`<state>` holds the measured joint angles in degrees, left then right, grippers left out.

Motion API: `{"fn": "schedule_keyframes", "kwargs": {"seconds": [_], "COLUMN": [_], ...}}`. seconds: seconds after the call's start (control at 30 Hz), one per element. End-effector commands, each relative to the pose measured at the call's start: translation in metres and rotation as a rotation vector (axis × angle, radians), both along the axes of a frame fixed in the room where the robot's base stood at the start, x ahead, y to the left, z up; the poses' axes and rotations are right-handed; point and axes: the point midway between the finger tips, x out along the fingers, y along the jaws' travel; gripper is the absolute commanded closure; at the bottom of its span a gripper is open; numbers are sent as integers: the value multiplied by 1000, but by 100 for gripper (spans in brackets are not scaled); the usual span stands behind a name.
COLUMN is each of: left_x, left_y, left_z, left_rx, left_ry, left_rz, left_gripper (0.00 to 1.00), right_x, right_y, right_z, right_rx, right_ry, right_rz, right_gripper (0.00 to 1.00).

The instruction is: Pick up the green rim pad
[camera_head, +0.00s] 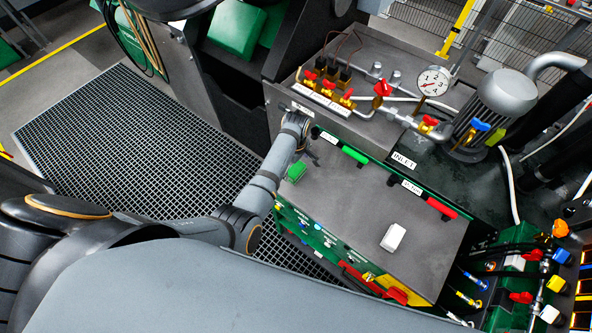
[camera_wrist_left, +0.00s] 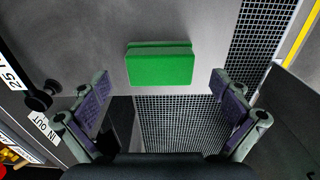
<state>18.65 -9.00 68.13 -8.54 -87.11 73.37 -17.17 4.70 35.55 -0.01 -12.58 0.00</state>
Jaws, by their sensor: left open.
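The green rim pad (camera_head: 297,171) is a small green block at the left edge of the grey cabinet top, beside my left gripper (camera_head: 311,153). In the left wrist view the pad (camera_wrist_left: 160,66) lies flat on the grey surface. My left gripper (camera_wrist_left: 163,98) is open there, its two fingers wide apart. The pad sits centred between them but further ahead, and nothing is between the fingers. My right gripper is in neither view.
A white block (camera_head: 393,237) lies on the grey cabinet top (camera_head: 362,208). A green handle (camera_head: 355,155) and a red handle (camera_head: 441,208) line its back edge. Behind stand red-handled valves, a pressure gauge (camera_head: 433,82) and pipes. Floor grating (camera_head: 130,140) lies left.

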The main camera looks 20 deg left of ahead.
Motion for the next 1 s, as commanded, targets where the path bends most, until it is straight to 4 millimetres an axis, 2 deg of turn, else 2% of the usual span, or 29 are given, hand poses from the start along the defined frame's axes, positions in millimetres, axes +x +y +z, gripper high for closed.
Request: {"fn": "schedule_keyframes", "kwargs": {"seconds": [0.03, 0.1, 0.2, 0.4, 0.87, 1.0], "left_x": [-2, -1, -1, -1, -1, -1], "left_y": [0, 0, 0, 0, 0, 0], "left_z": [-6, -17, -25, -26, -26, -26], "left_rx": [1, 0, 0, -1, 0, 0], "left_ry": [3, 1, -1, -2, -1, -1], "left_rz": [0, 0, 1, 1, 1, 1], "left_gripper": [0, 0, 0, 0, 61, 61], "right_x": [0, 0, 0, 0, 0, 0], "right_y": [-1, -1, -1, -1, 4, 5], "right_z": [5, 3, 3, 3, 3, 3], "right_rx": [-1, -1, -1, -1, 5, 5], "right_ry": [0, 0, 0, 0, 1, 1], "right_rz": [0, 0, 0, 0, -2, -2], "right_gripper": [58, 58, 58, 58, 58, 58]}}
